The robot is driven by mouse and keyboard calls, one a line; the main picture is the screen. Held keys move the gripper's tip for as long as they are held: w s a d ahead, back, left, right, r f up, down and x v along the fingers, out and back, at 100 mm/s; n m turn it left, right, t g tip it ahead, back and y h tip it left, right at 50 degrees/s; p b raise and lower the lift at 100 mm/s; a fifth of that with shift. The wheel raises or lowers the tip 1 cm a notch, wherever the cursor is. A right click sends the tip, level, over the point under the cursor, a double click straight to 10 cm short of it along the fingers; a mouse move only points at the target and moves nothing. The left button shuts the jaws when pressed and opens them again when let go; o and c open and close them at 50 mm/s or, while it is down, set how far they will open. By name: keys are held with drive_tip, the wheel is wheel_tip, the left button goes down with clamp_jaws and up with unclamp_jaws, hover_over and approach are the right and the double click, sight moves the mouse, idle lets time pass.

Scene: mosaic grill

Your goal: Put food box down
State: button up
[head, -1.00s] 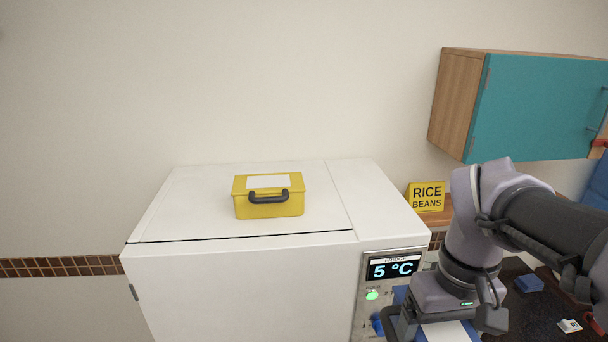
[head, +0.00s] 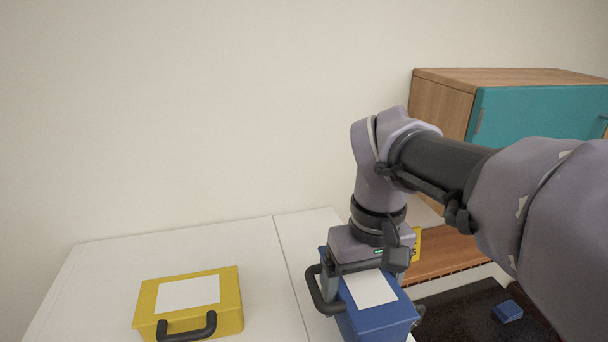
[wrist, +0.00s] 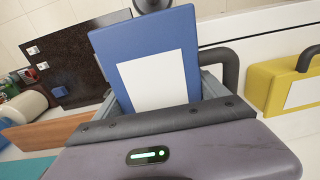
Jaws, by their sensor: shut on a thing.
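A blue food box (head: 382,318) with a white label and a dark handle hangs under my gripper (head: 368,266). My gripper is shut on it. In the head view the box is at the right end of the white fridge top (head: 262,240); I cannot tell whether it touches the surface. The blue box (wrist: 140,45) fills the middle of the wrist view, between the fingers of my gripper (wrist: 165,95). A yellow food box (head: 190,304) with a white label and dark handle sits on the fridge top to the left. It also shows at the right of the wrist view (wrist: 285,84).
A teal-doored wooden cabinet (head: 535,112) hangs on the wall at the right. A wooden shelf (head: 450,255) and a dark counter (head: 465,318) with a small blue block (head: 507,311) lie right of the fridge. The fridge top between the boxes is clear.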

sight(319, 264)
drive_tip(key=w+a, duration=0.2)
drive_tip(key=w+a+p, duration=0.1)
drive_tip(key=w+a, duration=0.1)
drive_tip(key=w+a+f, duration=0.1)
drive_tip(key=w+a, duration=0.1)
drive_tip(key=w, duration=0.1)
drive_tip(key=shift+a+p, duration=0.15)
drive_tip(key=shift+p, duration=0.15)
drive_tip(key=f, duration=0.2)
drive_tip(key=shift+s+a+f, duration=0.1)
drive_tip(key=shift+s+f, duration=0.1)
drive_tip(key=shift+f, duration=0.55)
drive_tip(key=shift+w+f, duration=0.1)
drive_tip(key=shift+w, duration=0.15)
drive_tip(key=shift+s+f, duration=0.1)
drive_tip(key=shift+f, duration=0.05)
drive_tip(key=o, duration=1.9)
